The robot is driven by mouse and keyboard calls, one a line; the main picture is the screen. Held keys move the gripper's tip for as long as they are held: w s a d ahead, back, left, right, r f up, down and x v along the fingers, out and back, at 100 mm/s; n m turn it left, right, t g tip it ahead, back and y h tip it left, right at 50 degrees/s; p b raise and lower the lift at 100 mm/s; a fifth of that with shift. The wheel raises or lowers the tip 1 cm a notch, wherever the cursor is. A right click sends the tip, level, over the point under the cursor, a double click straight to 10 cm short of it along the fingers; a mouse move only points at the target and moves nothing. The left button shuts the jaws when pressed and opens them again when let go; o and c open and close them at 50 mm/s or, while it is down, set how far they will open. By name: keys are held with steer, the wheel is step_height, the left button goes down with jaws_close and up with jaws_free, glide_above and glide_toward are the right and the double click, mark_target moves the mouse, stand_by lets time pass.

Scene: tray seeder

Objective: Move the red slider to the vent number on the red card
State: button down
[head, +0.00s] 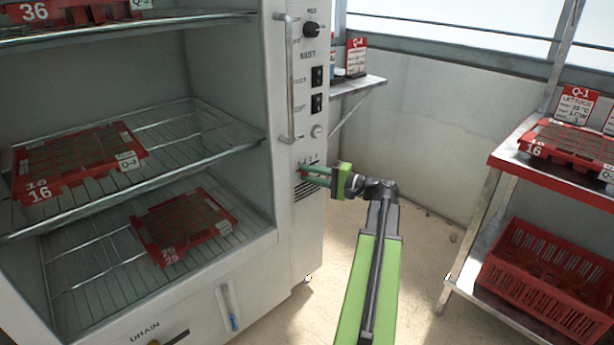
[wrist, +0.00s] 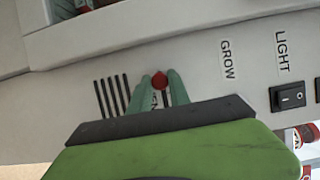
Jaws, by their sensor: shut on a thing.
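The red slider (wrist: 159,80) is a small round red knob on the cabinet's front panel, below the word GROW in the panel's own order. In the wrist view my gripper (wrist: 161,84) has its two green fingers on either side of the knob, shut on it. In the head view my gripper (head: 306,175) reaches the panel's lower part from the right, and its fingers hide most of the slider. Red-edged cards stand on the back shelf (head: 356,57) and on the right rack (head: 574,106). Their small lines, and any vent number, are too small to read.
Black vent slots (wrist: 112,96) lie beside the slider. A black rocker switch (wrist: 288,97) is marked LIGHT. A vertical door handle (head: 289,80) stands left of the panel. The open cabinet holds red trays (head: 75,160). A metal rack (head: 492,160) stands right; floor between is clear.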

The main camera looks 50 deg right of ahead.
steer(key=shift+s+d, duration=0.1)
steer(key=shift+d, duration=1.05)
steer(key=c, duration=1.2)
jaws_free()
steer(key=shift+c, duration=0.2)
steer(key=v, duration=1.7)
steer(key=shift+s, duration=0.2)
